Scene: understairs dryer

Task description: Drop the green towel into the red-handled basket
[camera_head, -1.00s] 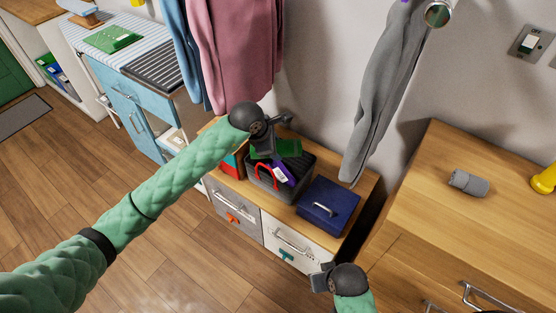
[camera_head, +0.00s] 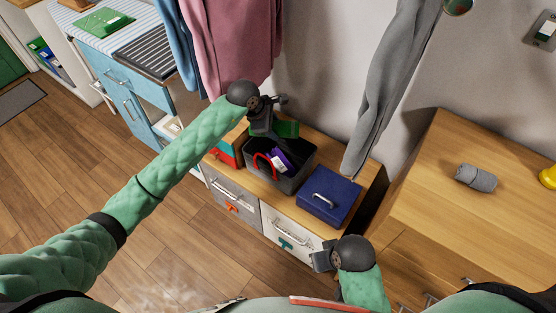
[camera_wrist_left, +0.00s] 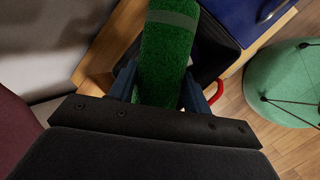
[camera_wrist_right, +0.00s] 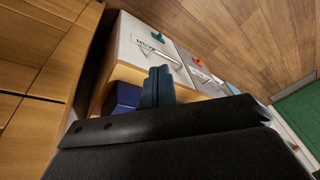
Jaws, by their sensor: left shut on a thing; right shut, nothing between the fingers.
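The green towel (camera_head: 287,129) is held in my left gripper (camera_head: 265,128), over the back part of the basket. In the left wrist view the towel (camera_wrist_left: 167,55) lies between the two fingers, with a paler band across it. The dark basket (camera_head: 298,179) with a red handle (camera_head: 263,166) stands on the low cabinet. A purple item with a white label (camera_head: 279,162) is inside it. I cannot tell whether the towel touches the basket. My right gripper (camera_head: 322,258) is shut and empty in front of the cabinet; its fingers (camera_wrist_right: 158,86) are together in the right wrist view.
A blue box (camera_head: 329,196) stands right of the basket on the low cabinet (camera_head: 232,173). A red and teal item (camera_head: 226,152) is left of it. Pink (camera_head: 236,45) and grey (camera_head: 385,90) cloths hang above. A wooden dresser (camera_head: 430,190) with a grey roll (camera_head: 476,178) is at right.

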